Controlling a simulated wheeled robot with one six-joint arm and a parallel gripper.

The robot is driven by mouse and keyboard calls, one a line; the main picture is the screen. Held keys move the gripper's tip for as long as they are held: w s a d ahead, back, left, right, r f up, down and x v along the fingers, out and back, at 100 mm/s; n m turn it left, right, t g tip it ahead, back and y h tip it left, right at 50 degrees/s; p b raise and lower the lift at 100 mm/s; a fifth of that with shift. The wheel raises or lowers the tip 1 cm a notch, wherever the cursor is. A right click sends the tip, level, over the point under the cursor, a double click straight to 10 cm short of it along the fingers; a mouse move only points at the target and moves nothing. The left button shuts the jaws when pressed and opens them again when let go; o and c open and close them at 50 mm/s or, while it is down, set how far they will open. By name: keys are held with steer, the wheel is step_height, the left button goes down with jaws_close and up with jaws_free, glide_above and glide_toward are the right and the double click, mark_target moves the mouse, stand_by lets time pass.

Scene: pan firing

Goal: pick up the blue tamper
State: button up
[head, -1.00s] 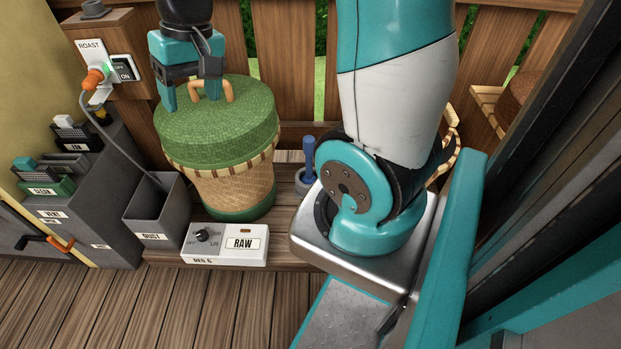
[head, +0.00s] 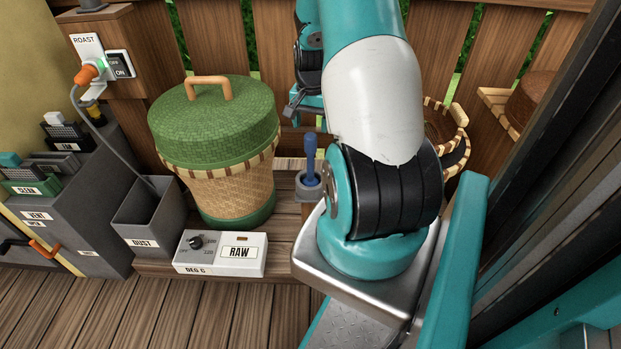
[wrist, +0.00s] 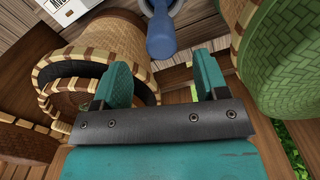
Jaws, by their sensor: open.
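The blue tamper (head: 310,160) stands upright, handle up, in a small grey holder (head: 308,188) just left of my arm in the head view. In the wrist view the tamper (wrist: 161,36) shows beyond the fingers, at the top, with the holder's ring (wrist: 172,5) behind it. My gripper (wrist: 160,75) is open, with its two teal fingers apart and nothing between them. The tamper's handle end lies ahead of the gap, apart from the fingers. In the head view the gripper is mostly hidden behind my arm.
A green-lidded basket (head: 217,160) stands left of the tamper, and its side shows close on the right in the wrist view (wrist: 285,50). Woven baskets (wrist: 110,45) lie on the left there. The RAW box (head: 221,253) and dust bin (head: 150,222) sit at front left.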

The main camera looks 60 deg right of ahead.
mark_target(311, 135)
step_height(311, 135, down, 7)
steer(key=shift+f+b, duration=0.1)
steer(key=shift+b, duration=0.9)
jaws_close()
